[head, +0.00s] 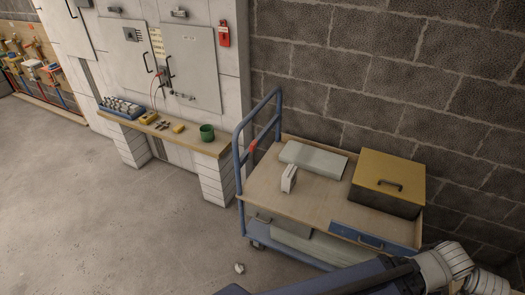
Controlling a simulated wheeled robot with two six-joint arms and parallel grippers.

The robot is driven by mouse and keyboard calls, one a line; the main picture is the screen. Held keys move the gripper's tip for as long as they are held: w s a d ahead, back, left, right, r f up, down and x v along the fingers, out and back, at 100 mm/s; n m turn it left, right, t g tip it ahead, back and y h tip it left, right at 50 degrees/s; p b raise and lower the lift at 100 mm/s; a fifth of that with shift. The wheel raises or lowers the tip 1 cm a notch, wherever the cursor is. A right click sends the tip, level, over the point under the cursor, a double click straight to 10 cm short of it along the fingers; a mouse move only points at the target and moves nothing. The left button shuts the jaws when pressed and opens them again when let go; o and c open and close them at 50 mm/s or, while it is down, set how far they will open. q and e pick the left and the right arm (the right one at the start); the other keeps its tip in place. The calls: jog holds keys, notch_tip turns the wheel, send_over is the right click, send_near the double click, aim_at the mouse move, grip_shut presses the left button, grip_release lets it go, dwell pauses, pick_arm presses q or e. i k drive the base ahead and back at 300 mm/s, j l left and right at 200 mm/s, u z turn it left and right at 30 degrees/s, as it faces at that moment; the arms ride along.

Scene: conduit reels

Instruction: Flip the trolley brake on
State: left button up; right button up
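The trolley (300,205) stands against the block wall at the right, with a wooden top and a blue frame. Its blue push handle (237,160) rises at the left end. A small red part (253,146) sits on that handle; it may be the brake lever, but its setting is too small to tell. A wheel (257,245) shows below the near left corner. Part of one of my arms crosses the bottom right, in front of the trolley's near right side. Neither gripper is in view.
On the trolley top are a yellow-lidded box (388,172), a grey flat case (313,158) and a small white object (289,178). A workbench (190,138) with a green cup (207,132) stands left. A small white item (239,268) lies on otherwise open floor.

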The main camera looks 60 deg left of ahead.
aim_at(253, 146)
jog(key=u, duration=2)
jog(key=i+j+z, duration=0.2)
jog(key=z, duration=0.2)
jog(key=i+j+z, duration=0.1)
jog(key=j+z, duration=0.25)
jog(key=i+j+z, duration=0.1)
jog(key=j, duration=0.35)
jog(key=i+j+z, duration=0.1)
jog(key=j, duration=0.4)
jog(key=i+j+z, duration=0.1)
jog(key=j, duration=0.4)
jog(key=i+j+z, duration=0.1)
jog(key=j, duration=0.4)
jog(key=i+j, duration=0.1)
jog(key=j, duration=1)
jog(key=i+j, duration=0.15)
jog(key=j, duration=0.4)
jog(key=i+j, duration=0.1)
jog(key=j, duration=0.45)
